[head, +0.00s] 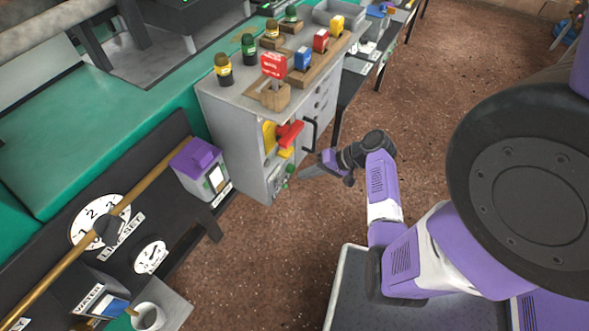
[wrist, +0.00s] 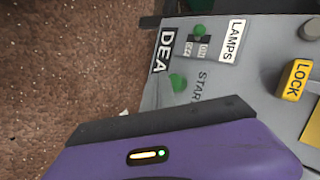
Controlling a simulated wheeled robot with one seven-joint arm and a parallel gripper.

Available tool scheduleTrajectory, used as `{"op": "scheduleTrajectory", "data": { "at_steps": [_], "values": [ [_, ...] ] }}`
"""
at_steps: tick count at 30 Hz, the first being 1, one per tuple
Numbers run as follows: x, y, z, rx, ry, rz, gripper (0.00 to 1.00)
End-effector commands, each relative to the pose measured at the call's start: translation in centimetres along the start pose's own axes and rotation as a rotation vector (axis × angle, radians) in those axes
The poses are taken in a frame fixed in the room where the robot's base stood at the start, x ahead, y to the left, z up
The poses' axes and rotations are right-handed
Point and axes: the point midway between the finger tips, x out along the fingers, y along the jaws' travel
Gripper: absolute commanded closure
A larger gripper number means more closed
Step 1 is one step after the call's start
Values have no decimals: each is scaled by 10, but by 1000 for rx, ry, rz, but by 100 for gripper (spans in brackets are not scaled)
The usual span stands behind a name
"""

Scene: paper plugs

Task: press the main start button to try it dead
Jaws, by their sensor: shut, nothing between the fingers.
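The start button is a green round button (wrist: 178,82) beside the lettering START on a grey panel in the wrist view. In the head view a green button (head: 289,169) shows low on the front of the grey cabinet (head: 248,150); I cannot tell if it is the same one. My gripper (head: 303,173) is shut and empty, its tip close to the cabinet's lower front. Whether it touches is unclear. In the wrist view its purple body fills the bottom; the fingertips are not clearly visible.
A LAMPS label (wrist: 232,41) with a small green knob (wrist: 199,31), a DEA label (wrist: 163,52) and a yellow LOCK tag (wrist: 297,80) surround the button. A red handle (head: 289,134) sits higher on the cabinet. The brown floor (head: 300,235) is open nearby.

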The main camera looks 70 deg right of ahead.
Motion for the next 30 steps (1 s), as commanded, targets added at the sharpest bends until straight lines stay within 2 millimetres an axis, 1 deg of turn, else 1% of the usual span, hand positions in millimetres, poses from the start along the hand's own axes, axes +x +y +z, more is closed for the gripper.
{"op": "scheduleTrajectory", "data": {
  "at_steps": [13,27,30],
  "values": [
    [-4,3,3,1,0,0,100],
    [-32,22,23,2,-1,0,100],
    [-36,26,26,1,0,0,100]
  ]
}}
